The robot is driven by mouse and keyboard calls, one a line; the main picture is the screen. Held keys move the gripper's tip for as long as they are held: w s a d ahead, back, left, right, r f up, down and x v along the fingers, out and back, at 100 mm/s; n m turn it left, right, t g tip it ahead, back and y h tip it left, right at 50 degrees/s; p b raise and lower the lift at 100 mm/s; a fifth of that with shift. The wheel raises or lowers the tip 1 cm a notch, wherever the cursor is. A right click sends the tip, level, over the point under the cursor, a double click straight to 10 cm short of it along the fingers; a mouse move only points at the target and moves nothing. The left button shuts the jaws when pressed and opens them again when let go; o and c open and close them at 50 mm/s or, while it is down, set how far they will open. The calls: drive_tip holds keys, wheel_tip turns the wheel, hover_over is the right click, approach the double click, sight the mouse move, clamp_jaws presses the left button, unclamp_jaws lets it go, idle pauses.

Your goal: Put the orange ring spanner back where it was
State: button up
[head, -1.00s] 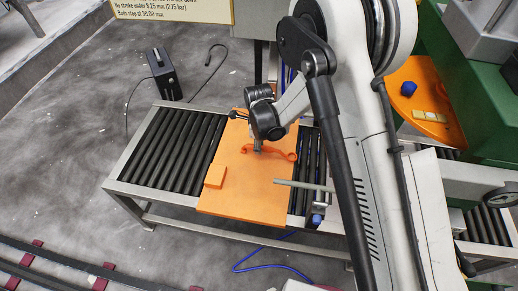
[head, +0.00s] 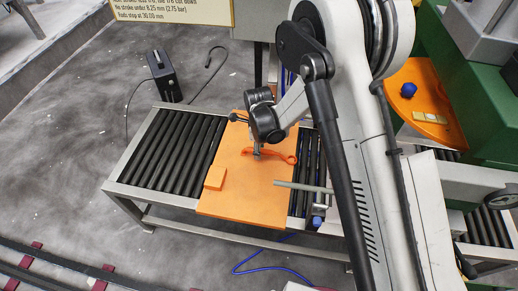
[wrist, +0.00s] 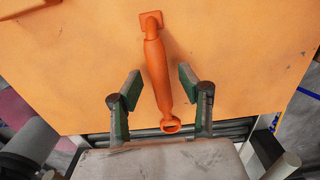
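The orange ring spanner (head: 282,156) lies on an orange board (head: 240,205) on the roller conveyor. In the wrist view the spanner (wrist: 157,68) runs nearly lengthwise, with a ring end near my gripper and a squarish end farther off. My gripper (head: 257,156) is over the spanner's left part in the head view. In the wrist view my gripper (wrist: 160,82) is open, with one green-padded finger on each side of the spanner and visible gaps to both. I cannot tell the exact height of the fingertips above the board. My gripper hides part of the spanner in the head view.
A small orange block (head: 215,177) sits at the board's left edge. A grey rod (head: 302,186) reaches over the board's right edge. An orange shelf (head: 425,112) on the green machine holds a blue piece (head: 408,90). Rollers (head: 165,150) left of the board are bare.

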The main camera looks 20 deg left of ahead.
wheel_tip(320, 180, up, 12)
drive_tip(key=p, duration=0.3)
idle(0.4)
drive_tip(key=shift+a, duration=0.15)
